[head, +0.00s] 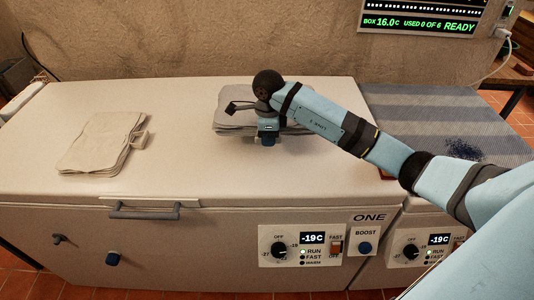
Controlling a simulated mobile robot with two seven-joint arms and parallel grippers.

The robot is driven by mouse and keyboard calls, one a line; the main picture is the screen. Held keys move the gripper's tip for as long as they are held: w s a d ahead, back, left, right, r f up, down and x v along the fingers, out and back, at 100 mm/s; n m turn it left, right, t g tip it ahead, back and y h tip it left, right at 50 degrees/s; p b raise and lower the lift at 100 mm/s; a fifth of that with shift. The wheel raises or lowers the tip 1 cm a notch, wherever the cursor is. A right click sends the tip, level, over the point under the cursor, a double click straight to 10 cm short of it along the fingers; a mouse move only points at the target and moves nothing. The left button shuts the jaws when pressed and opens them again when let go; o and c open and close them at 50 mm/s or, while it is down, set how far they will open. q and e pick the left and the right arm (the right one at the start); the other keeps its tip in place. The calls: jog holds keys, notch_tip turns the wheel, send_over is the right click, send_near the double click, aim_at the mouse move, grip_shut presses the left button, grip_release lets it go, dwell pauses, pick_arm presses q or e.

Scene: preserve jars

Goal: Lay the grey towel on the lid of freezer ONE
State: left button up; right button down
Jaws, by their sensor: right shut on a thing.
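The grey towel (232,123) is a folded stack on or just above the right half of the white lid (190,165) of freezer ONE; I cannot tell if it rests fully on the lid. My right gripper (267,141), its arm coming in from the right, points down at the towel's front edge and is shut on it. The gripper and wrist hide part of the towel. My left gripper is not in view.
A folded cream cloth (100,143) with a pale loop lies on the lid's left part. A second freezer (425,222) on the right carries a striped blue-grey cover (425,105) with a dark blue patch (463,149). The middle front of the lid is clear.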

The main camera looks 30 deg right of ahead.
aim_at(268, 164)
notch_tip(268, 164, down, 7)
jog(key=shift+f, duration=0.35)
jog(key=c, duration=1.2)
grip_release()
jog(key=shift+o, duration=0.2)
